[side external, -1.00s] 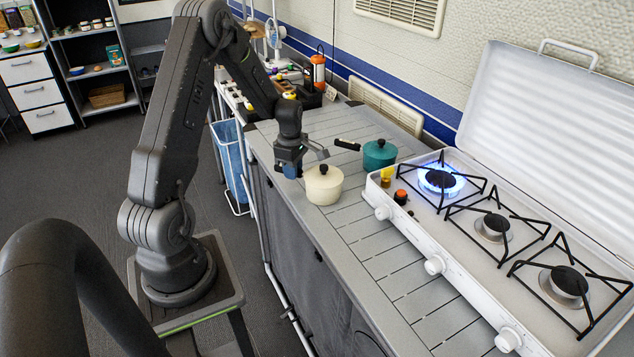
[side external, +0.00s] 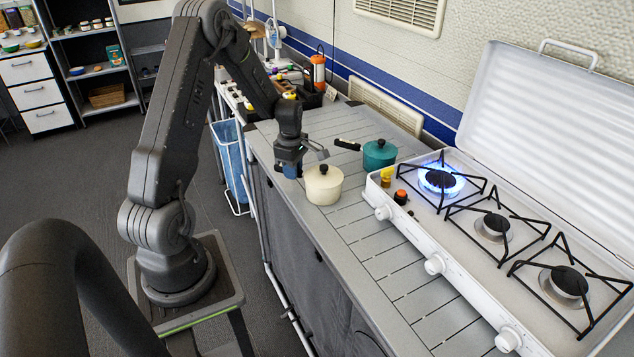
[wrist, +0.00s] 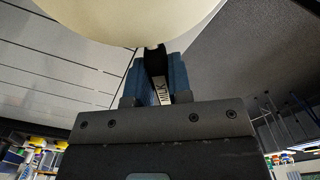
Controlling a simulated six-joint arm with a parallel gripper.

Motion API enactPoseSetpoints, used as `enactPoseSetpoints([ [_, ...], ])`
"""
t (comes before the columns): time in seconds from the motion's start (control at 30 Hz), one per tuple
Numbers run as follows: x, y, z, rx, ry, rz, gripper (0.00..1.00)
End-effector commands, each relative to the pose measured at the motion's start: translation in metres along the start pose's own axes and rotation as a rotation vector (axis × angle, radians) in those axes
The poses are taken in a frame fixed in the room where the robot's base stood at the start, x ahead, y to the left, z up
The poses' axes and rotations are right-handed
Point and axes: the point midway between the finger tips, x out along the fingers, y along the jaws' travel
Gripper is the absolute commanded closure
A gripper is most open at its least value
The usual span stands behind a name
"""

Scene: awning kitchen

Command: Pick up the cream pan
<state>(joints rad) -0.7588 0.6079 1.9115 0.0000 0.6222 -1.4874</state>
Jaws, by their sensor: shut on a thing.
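The cream pan (side external: 323,187), with a black-knobbed lid, is at the near edge of the grey counter in the side view. It looks upright and at counter level; I cannot tell if there is a gap beneath it. My gripper (side external: 291,168) is just left of the pan. In the wrist view the cream pan (wrist: 130,18) fills the top. There the blue fingers of my gripper (wrist: 160,82) are shut on the pan's dark handle (wrist: 157,68), which has a white label reading MILK. The fingers hide part of the handle.
A teal pan (side external: 380,155) with a black handle stands close behind and right of the cream pan. A white stove (side external: 435,265) with a lit blue burner (side external: 440,181) is to the right, with small jars on its left end. The front counter strip is clear.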

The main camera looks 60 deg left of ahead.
Motion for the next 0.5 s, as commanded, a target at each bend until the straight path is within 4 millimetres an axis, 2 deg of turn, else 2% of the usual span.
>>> enactPoseSetpoints([
  [0.23,-0.003,0.001,0.0,0.0,0.0,0.002,1.0],
  [0.5,-0.015,0.001,0.0,-0.001,0.0,0.004,1.0],
])
